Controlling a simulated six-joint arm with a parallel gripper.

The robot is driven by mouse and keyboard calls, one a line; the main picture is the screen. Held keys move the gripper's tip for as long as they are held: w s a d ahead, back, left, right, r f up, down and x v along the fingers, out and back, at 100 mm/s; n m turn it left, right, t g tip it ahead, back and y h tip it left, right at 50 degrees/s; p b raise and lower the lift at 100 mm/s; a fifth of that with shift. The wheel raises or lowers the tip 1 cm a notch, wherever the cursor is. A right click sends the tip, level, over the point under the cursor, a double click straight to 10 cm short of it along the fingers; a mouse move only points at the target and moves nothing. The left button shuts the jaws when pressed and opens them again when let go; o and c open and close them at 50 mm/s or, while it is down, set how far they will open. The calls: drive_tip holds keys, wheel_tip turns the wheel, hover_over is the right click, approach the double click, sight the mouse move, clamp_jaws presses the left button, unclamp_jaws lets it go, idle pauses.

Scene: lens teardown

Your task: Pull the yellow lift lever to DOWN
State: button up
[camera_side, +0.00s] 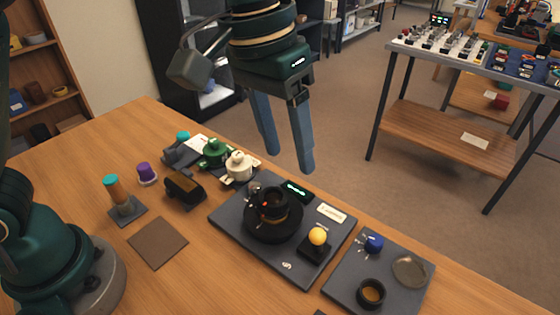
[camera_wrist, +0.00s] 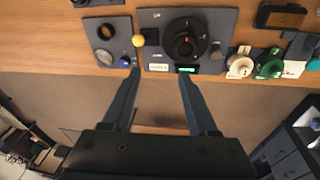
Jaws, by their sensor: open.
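The yellow lift lever (camera_side: 318,237) is a round yellow knob on a small black base at the front right of the dark grey fixture plate (camera_side: 300,270). In the wrist view the yellow knob (camera_wrist: 138,41) shows at the plate's edge, left of the black ring-shaped lens unit (camera_wrist: 185,40). That unit (camera_side: 272,215) also stands on the plate in the side view. My gripper (camera_side: 290,160) is open and empty, above and behind the plate, pointing down. In the wrist view my fingers (camera_wrist: 160,75) are wide apart, away from the knob. I cannot read any DOWN mark.
A second grey plate (camera_side: 345,295) with a blue knob (camera_side: 373,243), a black cup (camera_side: 370,293) and a round disc (camera_side: 410,271) lies beside the fixture. White (camera_side: 239,167) and green (camera_side: 215,152) parts stand to its left. A brown mat (camera_side: 157,242) lies flat on the table.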

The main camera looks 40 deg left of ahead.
drive_tip(key=s+a+r+n+t, duration=0.1)
drive_tip(key=s+a+r, duration=0.15)
drive_tip(key=a, duration=0.25)
drive_tip(key=s+a+r+n+t, duration=0.1)
drive_tip(key=s+a+r+t, duration=0.15)
drive_tip(key=a, duration=0.35)
drive_tip(key=s+a+f+m+y, duration=0.1)
drive_tip(key=s+a+f, duration=0.3)
drive_tip(key=s+f, duration=0.2)
drive_tip(key=shift+s+m+y, duration=0.15)
drive_tip(key=shift+m+y, duration=0.15)
drive_tip(key=shift+f+t, duration=0.1)
drive_tip(key=shift+t, duration=0.15)
drive_tip(key=shift+c, duration=0.3)
